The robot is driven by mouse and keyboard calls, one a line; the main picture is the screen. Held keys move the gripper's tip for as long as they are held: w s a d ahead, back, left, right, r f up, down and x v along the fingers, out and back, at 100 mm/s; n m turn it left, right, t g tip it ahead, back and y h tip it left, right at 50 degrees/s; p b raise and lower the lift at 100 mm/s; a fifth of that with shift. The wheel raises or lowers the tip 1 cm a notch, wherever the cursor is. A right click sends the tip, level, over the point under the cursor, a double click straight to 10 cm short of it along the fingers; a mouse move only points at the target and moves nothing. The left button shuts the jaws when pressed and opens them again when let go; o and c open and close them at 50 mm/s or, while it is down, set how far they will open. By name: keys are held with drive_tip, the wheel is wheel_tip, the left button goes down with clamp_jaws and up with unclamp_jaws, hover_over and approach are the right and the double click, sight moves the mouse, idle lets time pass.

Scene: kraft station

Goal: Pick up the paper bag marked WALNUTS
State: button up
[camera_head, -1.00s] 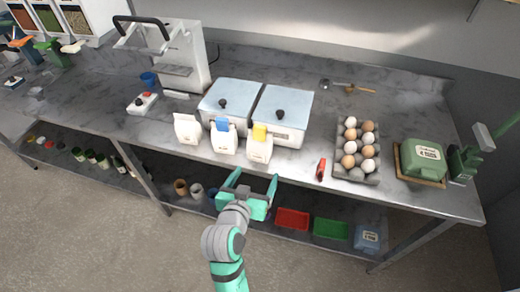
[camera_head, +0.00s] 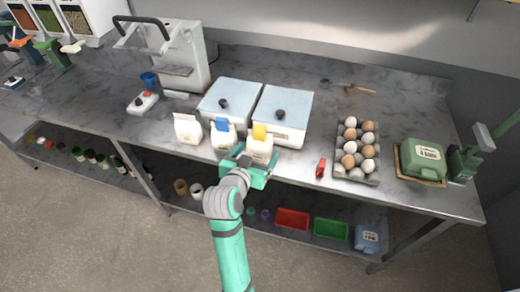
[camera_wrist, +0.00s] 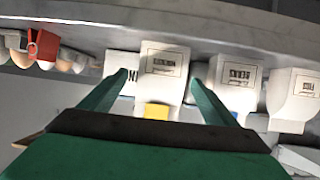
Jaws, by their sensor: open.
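Three white paper bags stand in a row near the front edge of the counter. One has a yellow clip (camera_head: 259,148), one a blue clip (camera_head: 222,138), and the left one (camera_head: 187,130) shows no coloured clip. Their labels appear upside down in the wrist view and are too small to read surely, so I cannot tell which says WALNUTS. My gripper (camera_head: 251,164) is open in front of the yellow-clip bag. In the wrist view that bag (camera_wrist: 163,62) appears between the fingertips, with the blue-clip bag (camera_wrist: 236,85) just beside one finger. I see no grip on any bag.
Two lidded metal boxes (camera_head: 283,112) stand close behind the bags. A red clip (camera_head: 321,168), an egg tray (camera_head: 342,162) and a green carton (camera_head: 422,158) are to the right. The counter's front edge is close under my gripper; a lower shelf holds coloured trays (camera_head: 292,219).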

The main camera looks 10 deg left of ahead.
sight(258, 149)
drive_tip(key=x, duration=0.4)
drive_tip(key=shift+w+r, duration=0.1)
drive_tip(key=shift+r, duration=0.15)
drive_tip(key=shift+c, duration=0.6)
drive_tip(key=shift+a, duration=0.1)
drive_tip(key=c, duration=1.2)
drive_tip(key=shift+r, duration=0.1)
drive_tip(key=shift+c, duration=0.2)
